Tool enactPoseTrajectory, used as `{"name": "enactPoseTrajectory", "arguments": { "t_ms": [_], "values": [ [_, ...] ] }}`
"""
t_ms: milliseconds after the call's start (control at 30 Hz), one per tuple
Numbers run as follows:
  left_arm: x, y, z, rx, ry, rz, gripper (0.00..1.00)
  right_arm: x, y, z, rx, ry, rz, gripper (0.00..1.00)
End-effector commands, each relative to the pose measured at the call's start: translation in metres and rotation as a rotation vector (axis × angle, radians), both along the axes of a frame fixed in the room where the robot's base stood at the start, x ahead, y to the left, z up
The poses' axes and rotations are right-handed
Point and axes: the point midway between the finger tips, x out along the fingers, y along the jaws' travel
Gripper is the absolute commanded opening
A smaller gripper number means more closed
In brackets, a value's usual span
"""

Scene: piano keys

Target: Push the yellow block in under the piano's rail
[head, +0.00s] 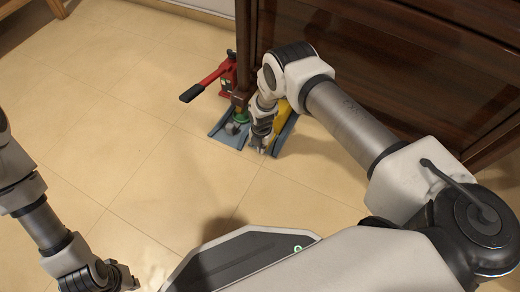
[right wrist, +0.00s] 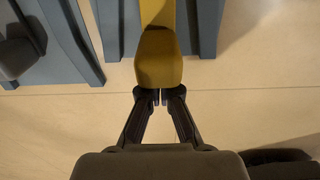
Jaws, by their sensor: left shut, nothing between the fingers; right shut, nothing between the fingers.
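The yellow block (right wrist: 159,57) lies in a blue-grey channel (right wrist: 207,30) in the right wrist view. In the head view the block (head: 280,117) is partly hidden behind my right gripper (head: 261,148). That gripper is shut and empty. In the right wrist view its fingertips (right wrist: 160,96) are at the near end of the block and appear to touch it. The dark wooden piano (head: 375,60) stands just beyond. How far the block lies under its rail is hidden. My left gripper (head: 122,281) is shut and empty at the bottom left, far from the block.
A red jack (head: 228,72) with a black-ended handle stands left of the block, beside the piano's corner. A second blue-grey channel (head: 221,132) holds a dark part, with something green above it. The tiled floor to the left and in front is clear.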

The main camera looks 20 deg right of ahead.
Motion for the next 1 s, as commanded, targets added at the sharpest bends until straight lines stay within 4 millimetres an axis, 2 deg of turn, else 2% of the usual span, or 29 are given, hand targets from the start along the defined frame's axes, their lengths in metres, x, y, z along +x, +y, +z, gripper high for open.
{"name": "enactPoseTrajectory", "arguments": {
  "t_ms": [167, 367, 500, 700, 833, 1000],
  "values": [
    [0.000, 0.000, 0.002, 0.000, 0.000, 0.000, 0.00, -0.002, 0.004, 0.001, 0.000, 0.000, 0.001, 0.00],
    [-0.001, 0.000, 0.016, 0.000, 0.002, -0.003, 0.00, -0.020, 0.034, 0.004, 0.000, 0.003, 0.001, 0.00],
    [-0.002, -0.001, 0.046, -0.001, 0.005, -0.007, 0.00, -0.019, 0.034, 0.050, 0.000, -0.001, -0.006, 0.00],
    [-0.002, -0.001, 0.067, -0.001, 0.006, -0.010, 0.00, -0.019, 0.034, 0.091, 0.000, 0.000, -0.005, 0.00],
    [-0.002, -0.001, 0.071, -0.001, 0.007, -0.010, 0.00, -0.020, 0.034, 0.100, -0.001, 0.001, -0.005, 0.00],
    [-0.003, -0.001, 0.069, -0.001, 0.007, -0.010, 0.00, -0.020, 0.034, 0.100, 0.000, 0.000, -0.005, 0.00]
  ]
}}
